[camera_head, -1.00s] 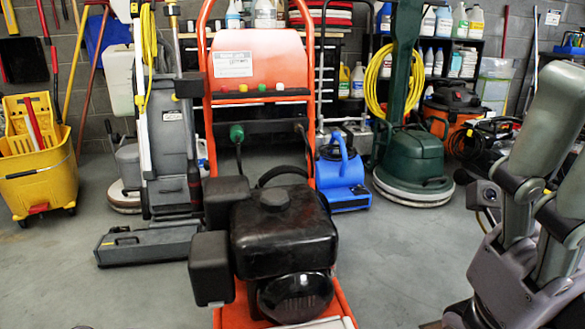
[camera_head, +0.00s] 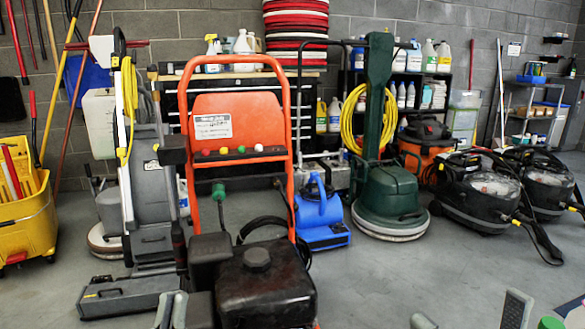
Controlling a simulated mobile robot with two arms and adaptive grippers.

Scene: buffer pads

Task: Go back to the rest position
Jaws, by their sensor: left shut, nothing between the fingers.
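My left gripper (camera_head: 172,297) shows only as two grey-green finger parts at the bottom edge, left of the middle. The fingers are close together, with nothing seen between them. They are in front of the grey floor machine and left of the black engine (camera_head: 265,285). The rest of the gripper is below the frame.
An orange-framed machine (camera_head: 240,110) stands in front. Nearby are a yellow mop bucket (camera_head: 28,228), a blue blower (camera_head: 320,218), a green floor buffer (camera_head: 388,195) and black vacuums (camera_head: 478,195). Open floor (camera_head: 425,275) lies right of centre.

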